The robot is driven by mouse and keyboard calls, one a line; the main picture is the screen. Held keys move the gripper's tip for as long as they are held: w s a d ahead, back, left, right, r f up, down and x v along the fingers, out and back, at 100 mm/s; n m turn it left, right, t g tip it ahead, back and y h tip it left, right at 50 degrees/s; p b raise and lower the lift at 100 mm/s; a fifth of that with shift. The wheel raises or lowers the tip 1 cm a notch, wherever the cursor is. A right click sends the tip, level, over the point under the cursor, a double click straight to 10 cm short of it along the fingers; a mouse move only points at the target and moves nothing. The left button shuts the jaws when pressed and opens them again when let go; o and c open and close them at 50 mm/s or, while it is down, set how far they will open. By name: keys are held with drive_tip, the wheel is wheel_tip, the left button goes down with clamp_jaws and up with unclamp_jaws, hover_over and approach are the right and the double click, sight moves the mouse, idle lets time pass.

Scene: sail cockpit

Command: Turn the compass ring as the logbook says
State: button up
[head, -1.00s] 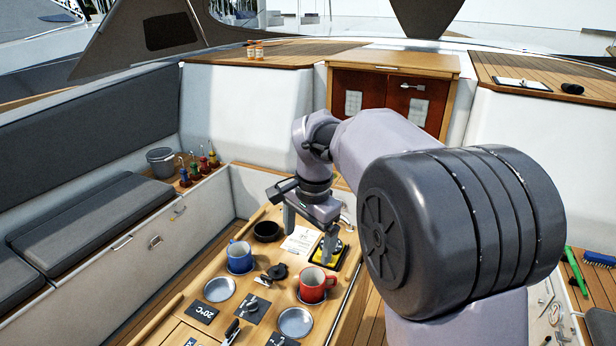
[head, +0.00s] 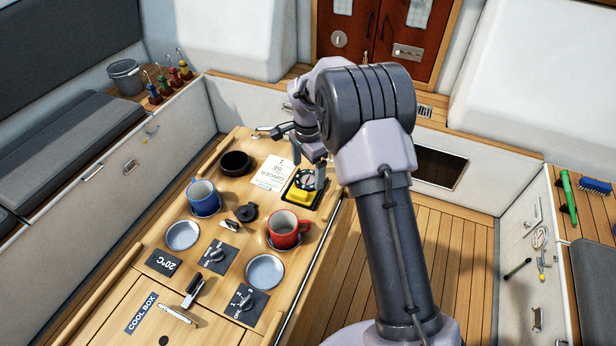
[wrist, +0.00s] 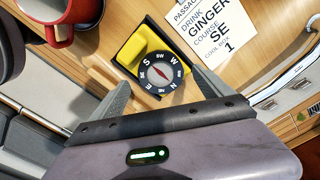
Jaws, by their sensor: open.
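The compass (head: 307,179) has a dark lettered ring on a yellow body in a black holder on the table. In the wrist view the compass (wrist: 160,72) shows SW at the top, with S and E on the left, W and N on the right. A red needle lies across its dial. The logbook page (wrist: 213,32) beside it reads GINGER, COURSE SE and 1; the page also shows in the head view (head: 271,173). My gripper (wrist: 160,80) is open above the compass, its fingers on either side and apart from the ring.
A red mug (head: 286,228) and a blue mug (head: 203,198) stand near the compass. A black bowl (head: 235,163) is behind. Labelled switches (head: 215,256) and grey dishes are on the front of the table. A metal rail runs along the table's right edge.

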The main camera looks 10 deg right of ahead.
sight(307, 181)
wheel_tip(307, 181, down, 2)
drive_tip(key=shift+w+f, duration=0.1)
drive_tip(key=shift+f, duration=0.1)
drive_tip(key=c, duration=1.4)
drive_tip(key=shift+r, duration=0.1)
drive_tip(key=shift+n, duration=0.4)
drive_tip(key=n+p, duration=0.1)
drive_tip(key=n, duration=0.2)
drive_tip(key=shift+n, duration=0.3)
drive_tip(key=shift+n+p, duration=0.45)
drive_tip(key=shift+n, duration=1.75)
